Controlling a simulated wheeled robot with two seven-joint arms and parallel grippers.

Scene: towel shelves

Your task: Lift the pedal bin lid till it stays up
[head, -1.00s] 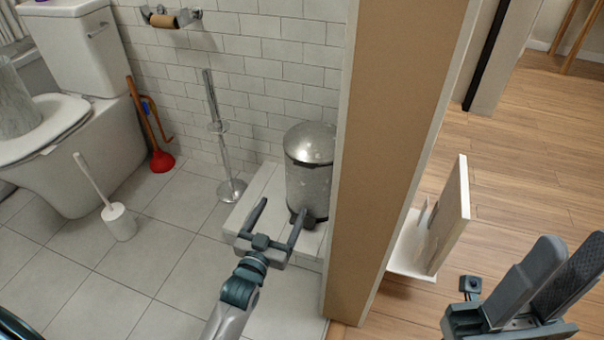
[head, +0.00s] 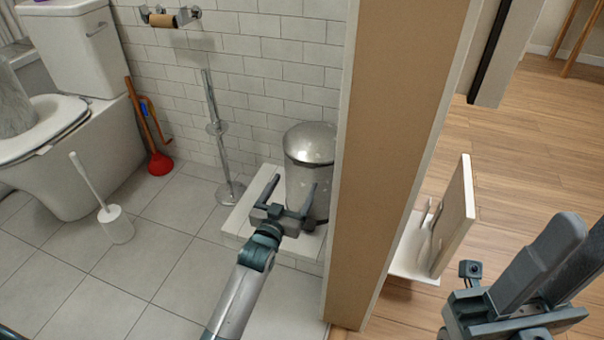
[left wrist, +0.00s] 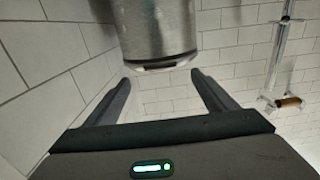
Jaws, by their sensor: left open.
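The pedal bin (head: 308,172) is a shiny metal cylinder with a domed lid (head: 311,141), upright on a low white ledge against the tiled wall. Its lid looks shut. My left gripper (head: 292,190) is open and empty, in front of the bin's lower body, with one finger overlapping the bin in the picture. I cannot tell whether it touches. In the left wrist view the bin (left wrist: 155,28) hangs in from the top edge, beyond the two spread fingers (left wrist: 160,88); most of it is cut off. My right gripper (head: 562,262) is at the lower right, away from the bin.
A brown wall end (head: 390,150) stands close on the bin's right. A metal stand (head: 215,130) rises left of the white ledge (head: 236,225). A toilet (head: 80,130), red plunger (head: 160,163) and toilet brush (head: 115,222) are further left. Floor tiles between are clear.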

